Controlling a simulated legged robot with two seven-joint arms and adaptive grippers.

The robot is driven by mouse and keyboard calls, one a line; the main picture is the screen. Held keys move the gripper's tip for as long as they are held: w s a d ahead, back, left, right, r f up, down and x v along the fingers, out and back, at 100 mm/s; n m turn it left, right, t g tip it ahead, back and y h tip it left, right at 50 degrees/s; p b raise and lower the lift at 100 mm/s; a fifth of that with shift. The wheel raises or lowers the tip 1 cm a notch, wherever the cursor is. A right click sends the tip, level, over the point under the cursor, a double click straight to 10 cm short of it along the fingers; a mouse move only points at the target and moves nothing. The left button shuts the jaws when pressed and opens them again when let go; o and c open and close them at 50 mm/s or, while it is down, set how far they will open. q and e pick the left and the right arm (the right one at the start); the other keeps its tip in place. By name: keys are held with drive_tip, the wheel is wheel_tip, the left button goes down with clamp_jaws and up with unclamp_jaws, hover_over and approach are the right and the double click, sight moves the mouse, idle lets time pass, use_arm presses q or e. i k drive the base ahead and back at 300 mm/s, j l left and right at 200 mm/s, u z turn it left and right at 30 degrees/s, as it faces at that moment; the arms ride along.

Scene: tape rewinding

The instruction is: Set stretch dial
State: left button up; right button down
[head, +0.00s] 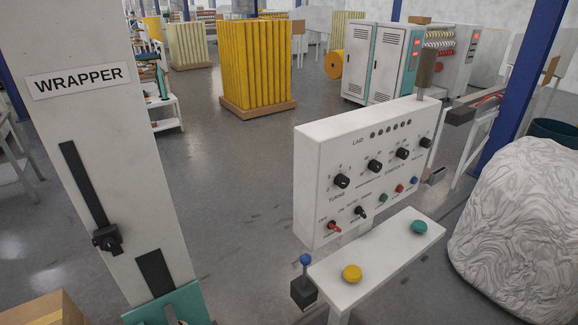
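A white control panel (318,160) stands right of centre, its face turned toward the lower left. A row of black dials crosses it: one at the left (342,181), a second (375,166), a third (402,153) and one at the far right (425,142). Most labels are too small to read, so I cannot tell which is the stretch dial. Neither of my grippers is in view.
A white ledge (380,253) below the panel carries a yellow button (352,273) and a teal button (419,227). A blue-knobbed lever (305,260) stands beside it. A column marked WRAPPER (110,150) fills the left. A wrapped white bulk (520,230) stands right. Open floor lies between.

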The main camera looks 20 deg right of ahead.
sight(403, 154)
drive_tip(key=z, duration=1.4)
